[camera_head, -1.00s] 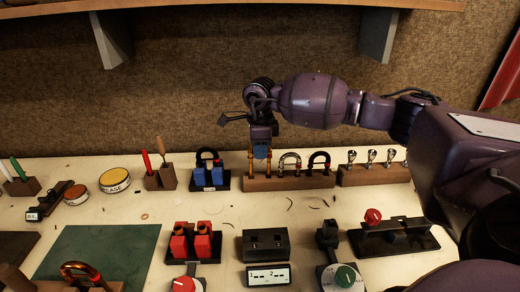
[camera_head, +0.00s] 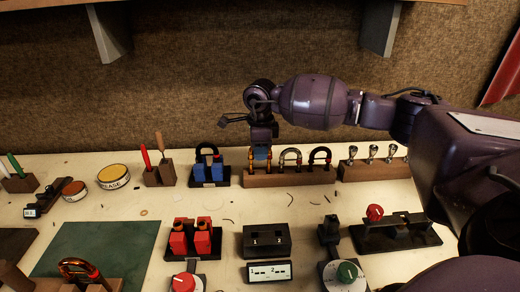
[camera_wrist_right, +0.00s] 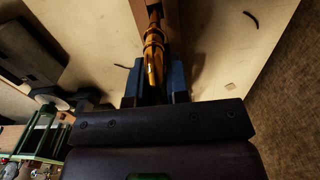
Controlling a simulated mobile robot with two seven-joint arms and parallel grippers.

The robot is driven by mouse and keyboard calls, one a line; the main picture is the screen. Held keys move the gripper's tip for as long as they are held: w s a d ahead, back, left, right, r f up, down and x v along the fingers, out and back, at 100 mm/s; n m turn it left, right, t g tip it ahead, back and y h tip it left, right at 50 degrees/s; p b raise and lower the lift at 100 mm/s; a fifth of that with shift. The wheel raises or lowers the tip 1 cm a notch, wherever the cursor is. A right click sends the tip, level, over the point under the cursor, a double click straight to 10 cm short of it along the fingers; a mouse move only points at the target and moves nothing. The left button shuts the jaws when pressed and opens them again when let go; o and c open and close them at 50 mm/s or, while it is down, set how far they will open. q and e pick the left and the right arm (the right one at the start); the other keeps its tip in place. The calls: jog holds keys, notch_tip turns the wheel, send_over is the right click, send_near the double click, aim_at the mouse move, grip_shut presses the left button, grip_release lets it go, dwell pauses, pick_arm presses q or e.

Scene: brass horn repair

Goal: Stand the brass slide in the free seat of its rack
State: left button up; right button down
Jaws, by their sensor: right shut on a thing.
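The brass slide (camera_head: 252,159) stands upright over the left end of its wooden rack (camera_head: 290,180), its two legs pointing down at the rack top. I cannot tell how deep the legs sit. My right gripper (camera_head: 262,152) is shut on the slide from above, with blue fingers, and hides its upper part. The slide also shows in the right wrist view (camera_wrist_right: 153,55) between the blue fingers (camera_wrist_right: 155,85). A silver slide (camera_head: 290,157) and a dark slide (camera_head: 319,156) stand in the rack to the right. My left gripper is out of view.
A rack of silver mouthpieces (camera_head: 374,170) stands close on the right. A blue holder with a black padlock-like shape (camera_head: 209,168) stands on the left. A coppery curved piece (camera_head: 78,268) is at the front left by the green mat (camera_head: 105,243). Small dark scraps lie before the rack.

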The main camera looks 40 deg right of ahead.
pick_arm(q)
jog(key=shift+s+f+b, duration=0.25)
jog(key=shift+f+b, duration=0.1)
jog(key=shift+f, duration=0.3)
pick_arm(e)
jog(key=shift+f, duration=1.05)
jog(key=c, duration=1)
grip_release()
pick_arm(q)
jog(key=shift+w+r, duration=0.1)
pick_arm(e)
notch_tip(320, 180, up, 4)
jog(key=shift+r, duration=0.1)
notch_tip(320, 180, up, 5)
jog(key=shift+r, duration=0.2)
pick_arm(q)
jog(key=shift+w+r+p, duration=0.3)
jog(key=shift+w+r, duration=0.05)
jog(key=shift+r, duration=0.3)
pick_arm(e)
jog(key=shift+r, duration=0.65)
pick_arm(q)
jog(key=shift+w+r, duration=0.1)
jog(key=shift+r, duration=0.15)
pick_arm(e)
jog(key=shift+s, duration=0.1)
